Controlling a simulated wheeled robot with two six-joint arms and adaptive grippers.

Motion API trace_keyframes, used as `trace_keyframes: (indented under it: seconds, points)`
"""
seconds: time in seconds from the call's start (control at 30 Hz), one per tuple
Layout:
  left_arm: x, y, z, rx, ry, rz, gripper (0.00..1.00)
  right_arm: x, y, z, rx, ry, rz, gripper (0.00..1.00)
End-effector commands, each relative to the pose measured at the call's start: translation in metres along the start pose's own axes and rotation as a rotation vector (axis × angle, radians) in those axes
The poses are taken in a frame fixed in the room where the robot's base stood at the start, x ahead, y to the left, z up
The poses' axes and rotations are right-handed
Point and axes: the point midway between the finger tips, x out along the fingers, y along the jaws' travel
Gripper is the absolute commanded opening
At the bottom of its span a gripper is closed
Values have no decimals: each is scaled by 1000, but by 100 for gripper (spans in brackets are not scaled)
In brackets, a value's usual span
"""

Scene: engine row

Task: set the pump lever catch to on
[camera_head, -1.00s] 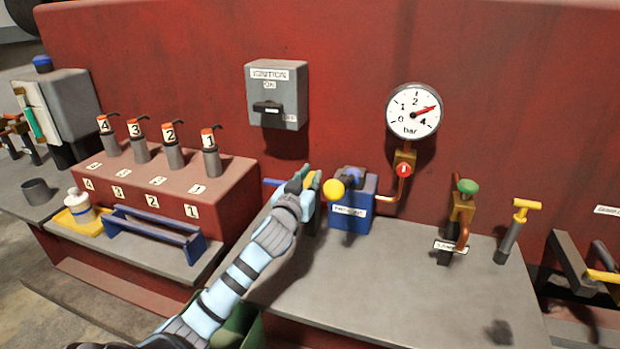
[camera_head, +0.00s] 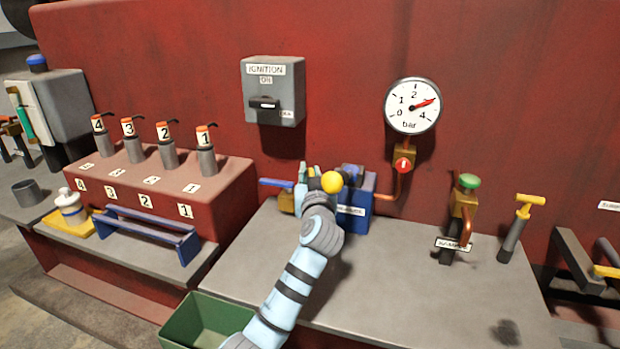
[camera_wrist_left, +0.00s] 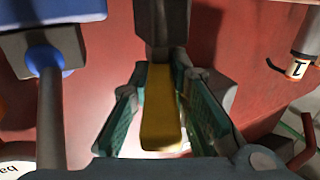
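The blue pump box (camera_head: 356,212) stands on the grey bench against the red wall, with a white label on its front. Its lever ends in a yellow ball knob (camera_head: 331,182). A yellow catch bar (camera_wrist_left: 161,112) sticks out from a dark grey post in the left wrist view. My left gripper's green-padded fingers (camera_wrist_left: 163,115) stand on either side of the catch bar, apart, with gaps visible. The catch's base is partly hidden. My right gripper is out of view.
The ignition box (camera_head: 275,92) and pressure gauge (camera_head: 412,105) are on the wall above. A red block with numbered levers (camera_head: 205,150) stands left. A green-topped valve (camera_head: 466,205) stands right. A green bin (camera_head: 205,322) is at the front. The bench front is mostly clear.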

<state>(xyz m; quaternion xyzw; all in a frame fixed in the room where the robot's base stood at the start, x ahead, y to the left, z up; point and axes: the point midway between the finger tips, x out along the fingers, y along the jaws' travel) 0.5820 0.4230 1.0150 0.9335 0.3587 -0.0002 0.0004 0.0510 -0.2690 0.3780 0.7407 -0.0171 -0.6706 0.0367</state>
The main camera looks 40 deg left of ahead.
Motion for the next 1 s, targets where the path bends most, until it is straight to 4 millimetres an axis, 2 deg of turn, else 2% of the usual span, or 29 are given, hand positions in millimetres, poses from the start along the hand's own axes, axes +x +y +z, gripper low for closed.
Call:
trace_keyframes:
  seconds: [0.03, 0.13, 0.47, 0.57, 0.83, 1.0]
  points:
    - [0, 0, 0, -1, -1, 0, 23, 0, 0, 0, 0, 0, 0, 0]
    - [0, 0, 0, 0, -1, 0, 37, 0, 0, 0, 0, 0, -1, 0]
    - [-4, 0, 0, 0, -1, 2, 37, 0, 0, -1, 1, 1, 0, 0]
    - [-19, 1, 0, -2, 0, 4, 37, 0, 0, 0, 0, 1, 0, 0]
    - [-92, 1, 1, -6, -4, 4, 37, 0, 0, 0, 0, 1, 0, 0]
    - [-118, 0, 0, -3, -2, 2, 37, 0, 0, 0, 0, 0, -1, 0]
